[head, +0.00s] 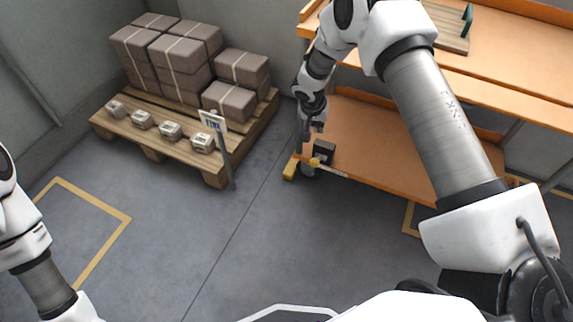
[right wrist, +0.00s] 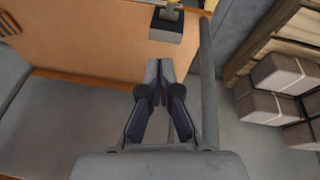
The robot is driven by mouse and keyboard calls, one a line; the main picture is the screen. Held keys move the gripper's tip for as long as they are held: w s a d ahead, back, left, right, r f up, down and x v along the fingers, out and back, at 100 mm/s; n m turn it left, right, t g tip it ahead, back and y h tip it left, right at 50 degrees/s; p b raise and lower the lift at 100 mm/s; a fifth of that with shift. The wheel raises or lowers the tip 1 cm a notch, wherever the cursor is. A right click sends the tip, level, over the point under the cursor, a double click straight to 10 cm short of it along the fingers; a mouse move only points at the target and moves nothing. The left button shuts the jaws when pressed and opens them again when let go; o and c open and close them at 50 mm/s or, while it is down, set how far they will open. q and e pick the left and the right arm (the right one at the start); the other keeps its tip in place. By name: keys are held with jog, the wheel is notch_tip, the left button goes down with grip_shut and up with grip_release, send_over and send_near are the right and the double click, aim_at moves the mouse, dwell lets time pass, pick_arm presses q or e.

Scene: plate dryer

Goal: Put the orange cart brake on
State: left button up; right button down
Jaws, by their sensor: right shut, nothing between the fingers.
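The orange cart (head: 395,165) stands at the right of the head view, its lower shelf (right wrist: 95,50) filling the upper left of the right wrist view. At its near left corner are a dark block (head: 323,150) and small yellow parts (head: 315,162) by the wheel, which look like the brake. My right gripper (head: 312,128) is shut and empty, just above that corner and apart from the block. I cannot tell the brake's position. My left gripper is out of view.
A grey cart post (right wrist: 209,90) runs close beside the right gripper. A wooden pallet (head: 150,140) with brown boxes stands at the left, with a sign post (head: 222,150) at its front corner. The grey floor between is clear.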

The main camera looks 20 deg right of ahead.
pick_arm(q)
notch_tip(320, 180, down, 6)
jog(key=b, duration=0.3)
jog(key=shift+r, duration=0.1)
pick_arm(e)
jog(key=w+f, duration=0.2)
jog(key=shift+w+d+f+t, duration=0.1)
jog(key=shift+w+f+t, duration=0.05)
jog(key=shift+f+t, duration=0.2)
jog(key=b+x, duration=0.1)
jog(key=x, duration=0.2)
jog(key=s+a+b+x, duration=0.1)
jog(key=b+x, duration=0.1)
jog(key=x, duration=0.2)
jog(key=s+f+b+x, duration=0.1)
jog(key=b+x, duration=0.1)
jog(key=x, duration=0.2)
jog(key=shift+a, duration=0.3)
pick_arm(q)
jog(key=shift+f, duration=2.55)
pick_arm(e)
jog(key=shift+s+a+f, duration=0.15)
jog(key=shift+s+a, duration=0.2)
jog(key=shift+s, duration=0.15)
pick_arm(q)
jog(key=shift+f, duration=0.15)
pick_arm(e)
jog(key=shift+f, duration=0.1)
